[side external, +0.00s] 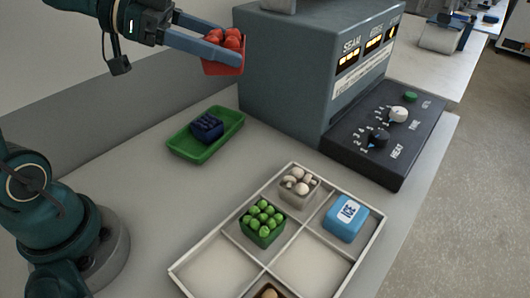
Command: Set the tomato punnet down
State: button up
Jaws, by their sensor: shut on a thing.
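The tomato punnet (224,67) is a red tub filled with red tomatoes. It is held up in the air near the top of the side view, in front of the grey machine's left side. My gripper (215,46) comes in from the upper left and is shut on the punnet. The punnet looks about level and clear of the table.
Below is a green tray (178,150) holding a dark blue punnet (207,127).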

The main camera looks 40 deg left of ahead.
jog(key=shift+s+d+f+m+g+h, duration=0.55)
jog(key=shift+s+d+f+m+g, duration=0.7)
jog(key=shift+d+f, duration=2.4)
jog(key=shift+s+d+f+m+g+h, duration=0.65)
jog(key=shift+d+f+m+g, duration=1.05)
jog(key=shift+d+f, duration=1.85)
jog(key=shift+s+d+f+m+g+h, duration=0.5)
jog(key=shift+s+d+f+m+g, duration=0.9)
jog(key=shift+d+f, duration=2.25)
jog(key=shift+w+d+r+g, duration=0.25)
jog(key=shift+w+d+r, duration=0.1)
jog(key=shift+w, duration=0.05)
jog(key=shift+f, duration=0.6)
jog(key=o, duration=1.4)
